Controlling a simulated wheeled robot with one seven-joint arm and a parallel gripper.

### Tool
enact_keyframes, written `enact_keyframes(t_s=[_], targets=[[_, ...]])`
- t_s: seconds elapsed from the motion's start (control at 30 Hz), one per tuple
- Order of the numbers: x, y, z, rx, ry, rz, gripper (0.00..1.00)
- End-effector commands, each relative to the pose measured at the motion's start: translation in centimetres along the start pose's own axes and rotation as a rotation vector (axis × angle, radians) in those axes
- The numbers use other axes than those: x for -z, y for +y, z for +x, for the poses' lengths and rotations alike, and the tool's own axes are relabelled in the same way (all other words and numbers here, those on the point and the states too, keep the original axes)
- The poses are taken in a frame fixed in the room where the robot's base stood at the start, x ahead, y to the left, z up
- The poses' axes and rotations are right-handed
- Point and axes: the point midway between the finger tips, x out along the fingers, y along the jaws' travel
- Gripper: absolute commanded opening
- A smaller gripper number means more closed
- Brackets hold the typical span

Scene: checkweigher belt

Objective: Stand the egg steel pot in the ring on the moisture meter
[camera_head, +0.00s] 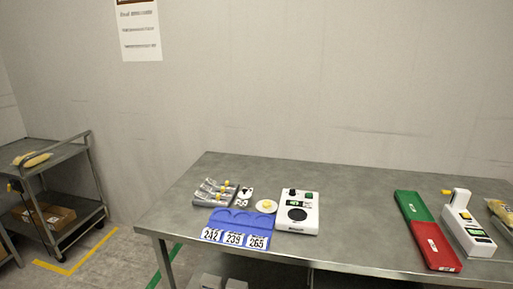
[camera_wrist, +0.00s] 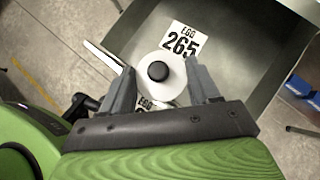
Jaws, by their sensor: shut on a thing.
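In the wrist view my gripper (camera_wrist: 159,74) is shut on a round pot with a pale lid (camera_wrist: 161,90) and a black knob, a finger on each side. The pot is over or in a grey metal tray (camera_wrist: 240,28); I cannot tell whether it touches the bottom. A card reading EGG 265 (camera_wrist: 182,43) lies beside it, so this seems to be the egg pot. My gripper is outside the head view.
Left of the meter are a blue rack (camera_head: 240,218) with cards 242, 239 and 265, a white dish (camera_head: 261,209) and a grey holder of scoops (camera_head: 211,201). A green and red tray (camera_head: 430,240) and white device (camera_head: 468,232) stand right. Table between is clear.

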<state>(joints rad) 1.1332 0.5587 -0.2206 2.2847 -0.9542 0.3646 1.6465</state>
Motion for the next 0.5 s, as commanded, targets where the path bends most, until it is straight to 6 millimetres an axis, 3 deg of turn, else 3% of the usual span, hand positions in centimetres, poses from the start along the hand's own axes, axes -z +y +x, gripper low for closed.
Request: enact_keyframes(t_s=[0.5], targets=[[-3.5, 1.2, 2.8, -0.067, 0.002, -0.066, 0.0]])
